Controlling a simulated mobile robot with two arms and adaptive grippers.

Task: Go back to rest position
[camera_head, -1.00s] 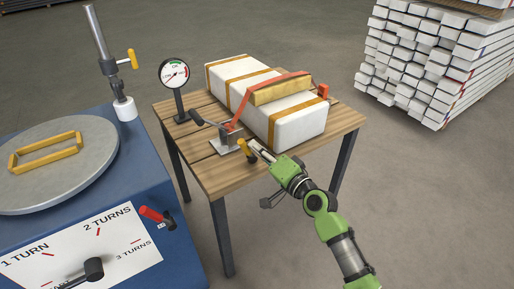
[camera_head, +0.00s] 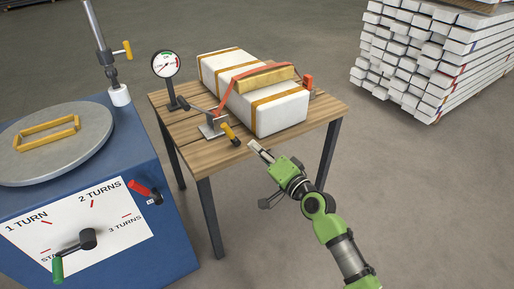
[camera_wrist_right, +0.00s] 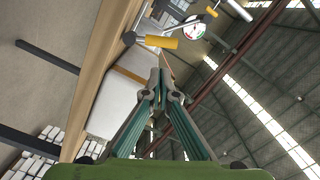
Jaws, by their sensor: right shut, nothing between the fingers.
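My right gripper (camera_head: 254,146) is shut and empty, in front of the wooden table's front edge. In the right wrist view its fingers (camera_wrist_right: 160,78) meet with nothing between them. The yellow-handled lever (camera_head: 230,133) of the tensioner on the table is just left of the fingertips and apart from them; its yellow grip also shows in the right wrist view (camera_wrist_right: 161,42). My left gripper is not in view.
The wooden table (camera_head: 190,152) carries a white strapped package (camera_head: 280,115) and a round gauge (camera_head: 166,64). A blue cabinet (camera_head: 165,225) with a grey turntable (camera_head: 85,155) stands at left. White stacked bars (camera_head: 420,70) stand at back right. The floor at right is clear.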

